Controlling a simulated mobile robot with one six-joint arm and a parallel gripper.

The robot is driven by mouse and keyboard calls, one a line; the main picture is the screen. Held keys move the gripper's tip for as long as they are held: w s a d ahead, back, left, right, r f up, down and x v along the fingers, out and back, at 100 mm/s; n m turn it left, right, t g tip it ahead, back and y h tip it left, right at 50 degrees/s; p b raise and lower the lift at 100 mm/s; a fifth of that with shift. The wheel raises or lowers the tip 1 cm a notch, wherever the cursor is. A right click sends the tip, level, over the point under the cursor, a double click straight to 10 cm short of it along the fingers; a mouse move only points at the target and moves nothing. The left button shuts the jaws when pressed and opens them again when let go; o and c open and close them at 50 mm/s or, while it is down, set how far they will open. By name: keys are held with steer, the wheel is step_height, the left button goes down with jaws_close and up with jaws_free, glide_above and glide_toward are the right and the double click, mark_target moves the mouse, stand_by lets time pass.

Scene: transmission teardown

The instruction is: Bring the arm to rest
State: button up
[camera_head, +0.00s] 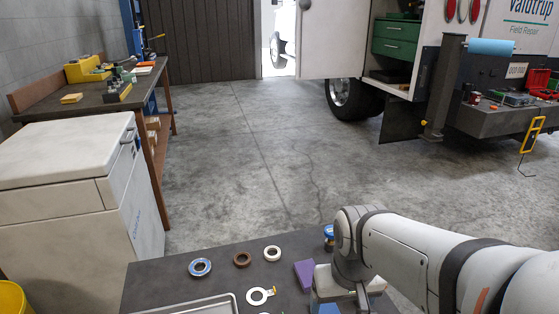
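My arm (415,250) reaches in from the right edge of the head view, over the right part of a dark table. Its wrist is bent downward there. The end of the arm, with my gripper (362,298), points down at the bottom edge of the picture. The fingertips are cut off or hidden, so I cannot tell whether it is open, shut or holding something. A purple block (304,274) lies just left of the wrist. A blue piece (328,308) shows at the bottom edge below the wrist.
A white cabinet (70,160) and workbench (95,92) stand left. A service truck (440,60) stands behind; the floor between is clear.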

step_height(320, 180, up, 24)
steer(key=t+p, duration=0.1)
steer(key=p, duration=1.9)
steer(key=shift+f, duration=0.2)
